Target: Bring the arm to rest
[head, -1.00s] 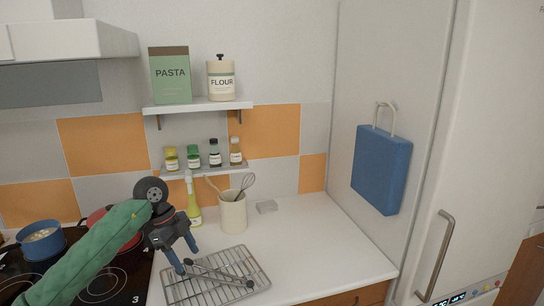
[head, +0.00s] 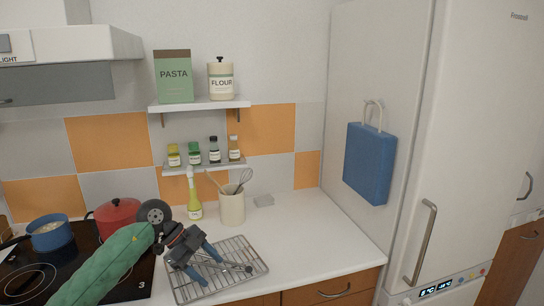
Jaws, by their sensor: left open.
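My left arm, in a green sleeve, comes in from the lower left of the head view and reaches across the stove. My left gripper (head: 200,281) has dark jaws with blue fingers. It is open, with the fingers apart, in front of and above the wire rack (head: 245,255) on the white counter. No object is seen held between the fingers. My right gripper is not in view.
The stove (head: 95,240) holds a blue pot (head: 50,233) and a red pot (head: 117,215). A utensil crock (head: 232,208) and a yellow bottle (head: 194,199) stand behind the rack. The counter (head: 305,230) right of the rack is clear. A fridge (head: 450,150) stands at right.

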